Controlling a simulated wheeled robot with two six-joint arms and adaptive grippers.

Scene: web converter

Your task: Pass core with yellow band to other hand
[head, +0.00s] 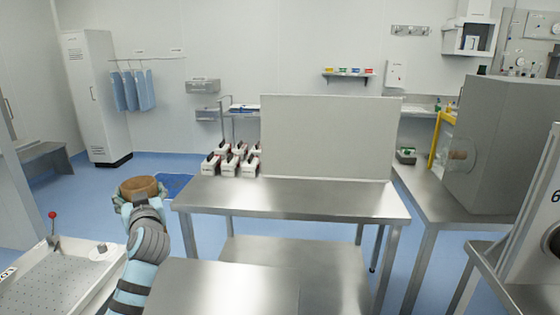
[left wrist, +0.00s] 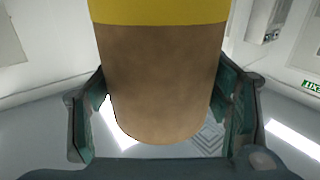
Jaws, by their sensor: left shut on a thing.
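My left gripper (head: 140,196) is raised at the lower left of the head view, left of the steel table. It is shut on a brown cylindrical core (head: 139,186). In the left wrist view the core (left wrist: 155,75) sits between the two green-grey fingers, with a yellow band (left wrist: 160,10) around it at the top edge of the picture. The far part of the core is cut off there. In the head view the band cannot be made out. My right gripper is not in view.
A steel table (head: 290,199) with an upright pale panel (head: 325,140) stands ahead, its top clear in front. A low steel surface (head: 225,285) is nearer. A perforated tray table (head: 55,280) with a red-knobbed lever is at left. A grey cabinet (head: 505,140) stands right.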

